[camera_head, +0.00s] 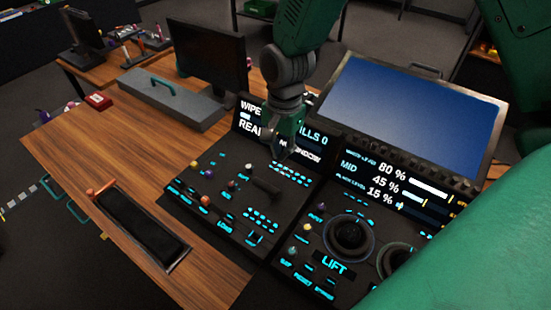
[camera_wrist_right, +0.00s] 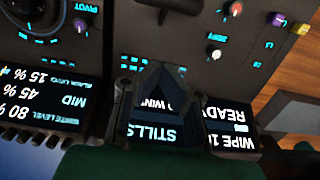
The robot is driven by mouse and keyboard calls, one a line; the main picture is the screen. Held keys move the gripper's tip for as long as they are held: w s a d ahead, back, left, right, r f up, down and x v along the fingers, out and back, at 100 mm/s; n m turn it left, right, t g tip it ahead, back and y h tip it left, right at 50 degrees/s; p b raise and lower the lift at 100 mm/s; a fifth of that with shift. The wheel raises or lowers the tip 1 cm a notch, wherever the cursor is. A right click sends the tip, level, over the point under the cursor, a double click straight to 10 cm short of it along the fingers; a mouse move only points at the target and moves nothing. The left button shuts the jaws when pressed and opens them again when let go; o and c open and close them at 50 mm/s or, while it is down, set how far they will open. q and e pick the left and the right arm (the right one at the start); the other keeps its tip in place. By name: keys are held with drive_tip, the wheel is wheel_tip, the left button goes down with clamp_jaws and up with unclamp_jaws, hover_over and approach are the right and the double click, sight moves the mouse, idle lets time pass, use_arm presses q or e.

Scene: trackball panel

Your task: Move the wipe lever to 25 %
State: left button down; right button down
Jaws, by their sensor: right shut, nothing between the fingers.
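The wipe lever, a dark bar-shaped handle (camera_head: 264,187), appears to be the one on the left half of the black control panel (camera_head: 240,235). My right gripper (camera_head: 281,156) is shut and empty, above the panel just behind the lever, apart from it as far as I can tell. Its dark fingertips also show in the right wrist view (camera_wrist_right: 158,88), in front of the display strip. The wipe readout (camera_head: 250,105) is partly hidden by the gripper in the head view; in the wrist view it is upside down and its number is cut off. My left gripper is not in view.
A large blue screen (camera_head: 400,115) stands behind the panel. Coloured knobs (camera_head: 205,201) sit left of the lever, and a trackball (camera_head: 347,233) sits to its right. A grey case (camera_head: 172,100) and a black tray (camera_head: 140,228) are on the wooden desk (camera_head: 75,150).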

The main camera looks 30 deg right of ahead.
wheel_tip(320, 180, up, 7)
drive_tip(key=s+a, duration=0.1)
drive_tip(key=a, duration=0.1)
drive_tip(key=n+p, duration=0.2)
drive_tip(key=n, duration=2.4)
hover_over(270, 192)
drive_tip(key=a, duration=0.2)
wheel_tip(270, 192, down, 2)
drive_tip(key=a+n, duration=0.2)
drive_tip(key=n, duration=0.8)
drive_tip(key=shift+y, duration=0.3)
drive_tip(key=f, duration=0.3)
drive_tip(key=a+f, duration=0.1)
drive_tip(key=f, duration=0.7)
drive_tip(key=shift+s+a, duration=0.25)
drive_tip(key=shift+a, duration=0.15)
drive_tip(key=d, duration=0.1)
drive_tip(key=w+d+r, duration=0.1)
drive_tip(key=d, duration=0.1)
drive_tip(key=shift+w+d+r+p, duration=0.1)
drive_tip(key=shift+w+d+p, duration=0.1)
drive_tip(key=shift+p, duration=0.2)
drive_tip(key=shift+d, duration=0.4)
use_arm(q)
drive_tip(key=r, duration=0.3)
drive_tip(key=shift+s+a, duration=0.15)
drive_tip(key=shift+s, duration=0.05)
use_arm(e)
drive_tip(key=shift+w+a, duration=0.1)
